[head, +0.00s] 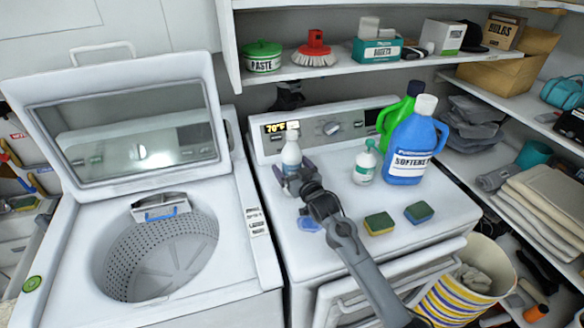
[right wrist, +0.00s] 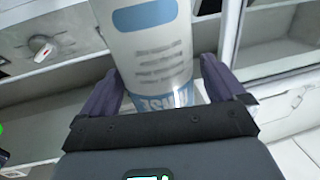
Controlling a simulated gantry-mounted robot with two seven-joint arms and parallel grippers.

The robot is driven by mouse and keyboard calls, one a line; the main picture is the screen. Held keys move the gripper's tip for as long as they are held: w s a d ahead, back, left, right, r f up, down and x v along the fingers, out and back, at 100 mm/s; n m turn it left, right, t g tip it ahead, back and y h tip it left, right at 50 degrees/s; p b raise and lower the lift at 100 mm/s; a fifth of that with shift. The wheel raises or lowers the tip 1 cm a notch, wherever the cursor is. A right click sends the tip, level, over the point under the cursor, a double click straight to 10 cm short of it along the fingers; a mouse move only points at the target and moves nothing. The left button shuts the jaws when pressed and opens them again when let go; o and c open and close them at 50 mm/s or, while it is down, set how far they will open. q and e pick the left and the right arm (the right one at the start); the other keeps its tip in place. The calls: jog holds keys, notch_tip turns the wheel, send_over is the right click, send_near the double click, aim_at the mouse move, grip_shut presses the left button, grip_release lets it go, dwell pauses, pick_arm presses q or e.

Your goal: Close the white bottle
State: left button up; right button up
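The white bottle (head: 291,155) stands upright on the dryer top at the left, under the control panel. Its top end looks pale and narrow, too small to tell whether a cap is on it. In the right wrist view the white bottle (right wrist: 155,60) has blue print, and its top is out of frame. My right gripper (head: 296,178) is around the lower part of the bottle. In the wrist view its two purple-grey fingers (right wrist: 160,85) lie one on each side, very close to it. I cannot tell whether both press on it. My left gripper is not in view.
A small green-topped bottle (head: 365,162), a blue softener jug (head: 408,160) and a green jug (head: 388,122) stand to the right. Two sponges (head: 379,223) and a small blue item (head: 309,224) lie in front. The open washer (head: 165,250) is left; a shelf (head: 350,69) hangs above.

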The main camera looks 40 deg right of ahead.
jog(key=shift+r, duration=0.15)
jog(key=s+a+b, duration=0.1)
jog(key=s+a, duration=0.1)
jog(key=s, duration=0.9)
jog(key=shift+s+a, duration=0.2)
jog(key=shift+s, duration=0.2)
